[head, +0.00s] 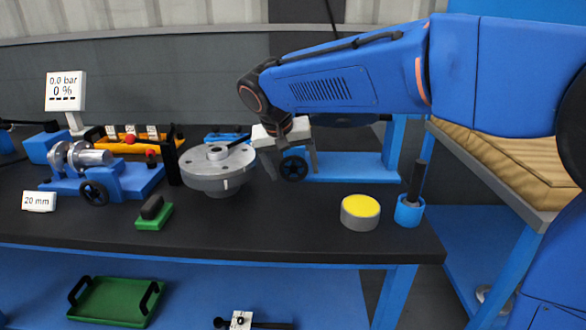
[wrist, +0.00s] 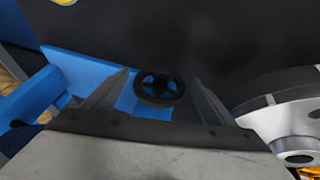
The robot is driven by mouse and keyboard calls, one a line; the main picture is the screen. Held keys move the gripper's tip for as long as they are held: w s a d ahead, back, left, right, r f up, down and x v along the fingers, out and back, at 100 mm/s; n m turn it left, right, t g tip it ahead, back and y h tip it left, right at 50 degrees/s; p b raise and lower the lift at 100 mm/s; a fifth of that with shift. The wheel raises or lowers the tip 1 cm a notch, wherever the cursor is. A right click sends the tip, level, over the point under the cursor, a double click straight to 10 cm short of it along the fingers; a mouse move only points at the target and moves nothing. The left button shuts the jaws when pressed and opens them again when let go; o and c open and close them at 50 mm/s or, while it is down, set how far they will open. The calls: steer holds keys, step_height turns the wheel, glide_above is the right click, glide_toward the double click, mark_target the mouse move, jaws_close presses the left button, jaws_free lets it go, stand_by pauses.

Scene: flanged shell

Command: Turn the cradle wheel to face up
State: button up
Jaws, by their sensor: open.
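The cradle wheel is a small black spoked handwheel (head: 293,168) on the front of a blue cradle base (head: 350,166) at the back right of the bench. In the wrist view the wheel (wrist: 160,87) lies between my two fingers, beyond their tips, against blue metal. My gripper (head: 291,170) is open and empty, its fingers on either side of the wheel; it also shows in the wrist view (wrist: 161,76). I cannot tell whether a finger touches it. My wrist and arm hide part of the cradle.
A grey flanged disc (head: 218,172) stands close left of my gripper. A yellow-topped cylinder (head: 360,211) and a blue cup with a dark handle (head: 409,210) stand front right. A blue fixture with another black wheel (head: 94,193) is at left. The front centre is clear.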

steer(key=shift+f, duration=0.1)
steer(key=shift+c, duration=0.6)
steer(key=c, duration=0.9)
steer(key=shift+a+n+h, duration=0.15)
steer(key=shift+n+h, duration=0.15)
steer(key=shift+h, duration=0.8)
steer(key=shift+n+h, duration=0.4)
steer(key=shift+h, duration=1.3)
steer(key=o, duration=1)
